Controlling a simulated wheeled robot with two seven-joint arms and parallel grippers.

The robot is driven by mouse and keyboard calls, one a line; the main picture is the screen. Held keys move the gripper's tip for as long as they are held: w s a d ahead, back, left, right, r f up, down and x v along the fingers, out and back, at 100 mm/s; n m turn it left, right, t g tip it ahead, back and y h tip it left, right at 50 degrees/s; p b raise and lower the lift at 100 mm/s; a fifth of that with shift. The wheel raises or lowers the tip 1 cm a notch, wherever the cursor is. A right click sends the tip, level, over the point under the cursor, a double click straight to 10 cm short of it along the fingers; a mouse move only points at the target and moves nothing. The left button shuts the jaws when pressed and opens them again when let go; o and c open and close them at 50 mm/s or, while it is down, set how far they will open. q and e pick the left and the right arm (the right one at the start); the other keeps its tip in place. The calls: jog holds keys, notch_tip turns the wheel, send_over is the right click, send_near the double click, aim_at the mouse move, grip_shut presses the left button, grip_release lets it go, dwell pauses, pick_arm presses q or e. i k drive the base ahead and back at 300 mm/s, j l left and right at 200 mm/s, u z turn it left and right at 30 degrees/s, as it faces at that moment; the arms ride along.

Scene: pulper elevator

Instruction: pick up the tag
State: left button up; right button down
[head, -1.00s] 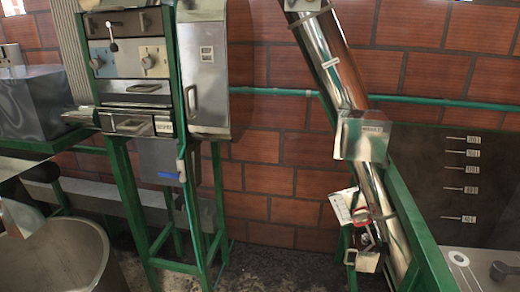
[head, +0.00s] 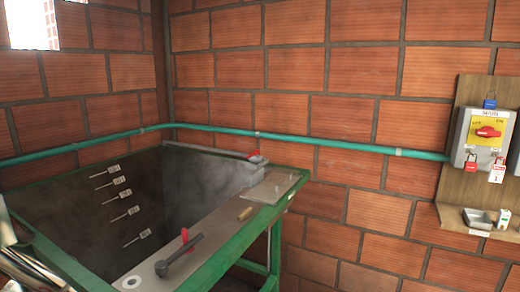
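A small white and red tag (head: 497,173) hangs below the right side of the grey switch box (head: 486,135) at the far right of the head view. A small white and green item (head: 504,218), perhaps another tag or a padlock, stands on the wooden shelf (head: 455,217) below; it is too small to tell. The box has a yellow plate with a red handle. A blue padlock (head: 489,103) shows at its top and a red padlock (head: 471,160) at its lower left. Neither gripper is in view.
A small grey tray (head: 480,218) sits on the shelf. A green-framed tank (head: 150,215) fills the left and middle, with a hammer-like tool (head: 178,256) on its ledge. A green pipe (head: 320,143) runs along the brick wall. Shiny metal (head: 18,268) shows at the lower left edge.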

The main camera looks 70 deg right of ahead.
aim_at(496, 172)
jog(key=z, duration=3.85)
jog(key=i+l, duration=0.4)
jog(key=i, duration=0.05)
